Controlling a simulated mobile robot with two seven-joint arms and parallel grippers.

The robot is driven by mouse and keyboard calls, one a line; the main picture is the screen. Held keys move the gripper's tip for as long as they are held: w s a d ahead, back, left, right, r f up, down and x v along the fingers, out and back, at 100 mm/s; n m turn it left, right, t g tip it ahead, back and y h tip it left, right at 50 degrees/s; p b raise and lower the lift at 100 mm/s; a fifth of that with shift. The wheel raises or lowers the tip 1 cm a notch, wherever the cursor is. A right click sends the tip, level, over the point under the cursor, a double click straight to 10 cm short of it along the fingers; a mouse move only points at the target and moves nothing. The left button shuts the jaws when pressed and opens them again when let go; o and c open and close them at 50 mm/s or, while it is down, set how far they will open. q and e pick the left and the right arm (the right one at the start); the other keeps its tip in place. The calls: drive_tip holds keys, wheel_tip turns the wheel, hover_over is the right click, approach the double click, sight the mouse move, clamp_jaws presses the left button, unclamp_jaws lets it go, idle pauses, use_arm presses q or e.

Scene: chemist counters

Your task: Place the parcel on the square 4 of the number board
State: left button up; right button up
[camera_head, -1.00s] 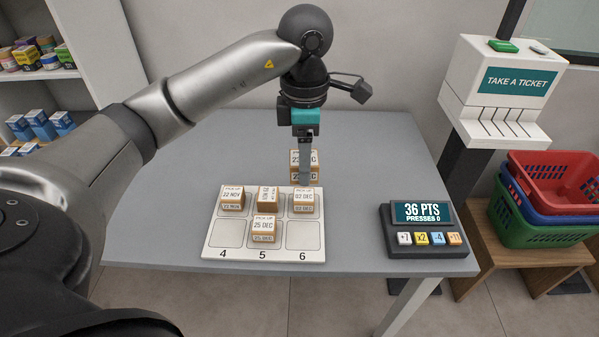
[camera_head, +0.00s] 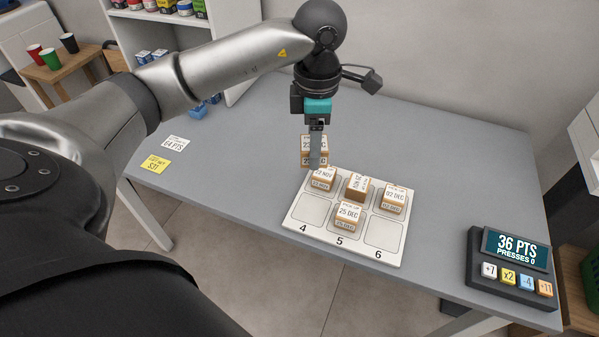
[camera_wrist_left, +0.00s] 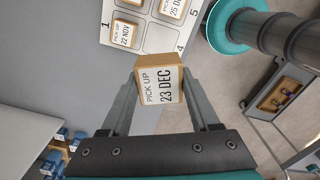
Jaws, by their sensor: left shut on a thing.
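My left gripper (camera_head: 316,158) is shut on an orange-and-white parcel (camera_head: 307,144) marked 23 DEC, behind the upper left of the number board (camera_head: 292,219). The parcel also shows between the fingers in the left wrist view (camera_wrist_left: 160,85). Its height over the table is hard to tell. Square 4 (camera_head: 313,210), the board's front left square, is empty. Similar parcels sit on other squares: 22 NOV (camera_head: 322,180) behind square 4, 25 DEC (camera_head: 348,214) on square 5, 02 DEC (camera_head: 394,199) at the back right, and one at the back middle (camera_head: 357,186). My right gripper is not in view.
Square 6 (camera_head: 384,234) is empty. A dark button console (camera_head: 510,265) reading 36 PTS stands at the table's right. White (camera_head: 173,143) and yellow (camera_head: 155,165) notes lie at the left. The grey table (camera_head: 235,160) is clear between the notes and the board.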

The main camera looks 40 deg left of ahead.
use_arm(q)
drive_tip(key=b, duration=0.2)
hover_over(311, 209)
wheel_tip(311, 209, down, 13)
drive_tip(key=shift+f, duration=2)
drive_tip(key=shift+f, duration=0.1)
drive_tip(key=shift+f, duration=0.15)
drive_tip(key=o, duration=1.4)
drive_tip(key=shift+o, duration=0.2)
drive_tip(key=shift+r, duration=0.2)
drive_tip(key=shift+r, duration=0.35)
wheel_tip(311, 209, up, 11)
drive_tip(key=p, duration=0.1)
drive_tip(key=shift+r+p, duration=0.2)
drive_tip(key=shift+p, duration=0.1)
drive_tip(key=shift+d, duration=0.1)
